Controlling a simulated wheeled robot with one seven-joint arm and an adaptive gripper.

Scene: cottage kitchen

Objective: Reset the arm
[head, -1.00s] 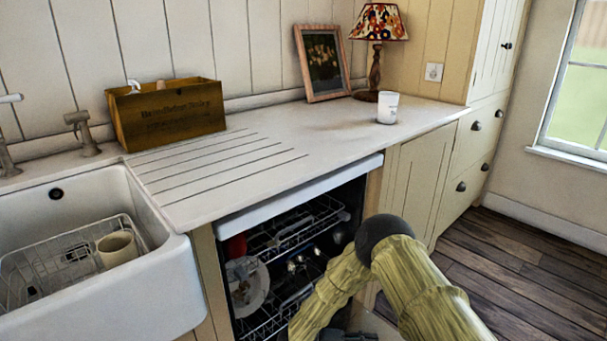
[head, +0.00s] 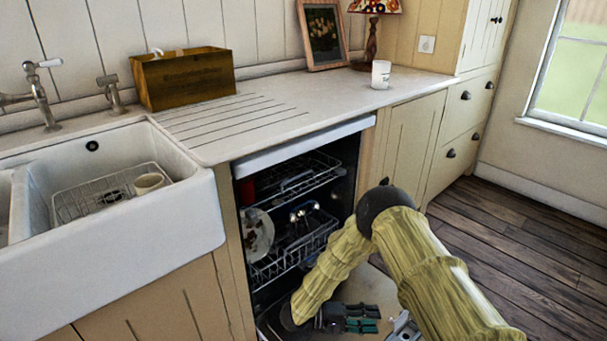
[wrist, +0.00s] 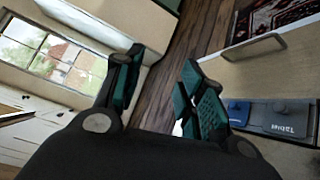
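My arm, with its yellow-green sleeve, reaches down in front of the open dishwasher (head: 300,190). My gripper (head: 374,318) is low at the bottom of the head view, over the lowered dishwasher door. In the wrist view my gripper (wrist: 160,65) has its two green-padded fingers apart with nothing between them, so it is open and empty. A wooden floor shows through the gap. No object is held.
The dishwasher racks hold a plate (head: 258,236) and other dishes. A white sink (head: 130,245) with a wire basket is at left. On the counter stand a wooden box (head: 185,80), a white mug (head: 381,74), a picture frame and a lamp. The floor at right is clear.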

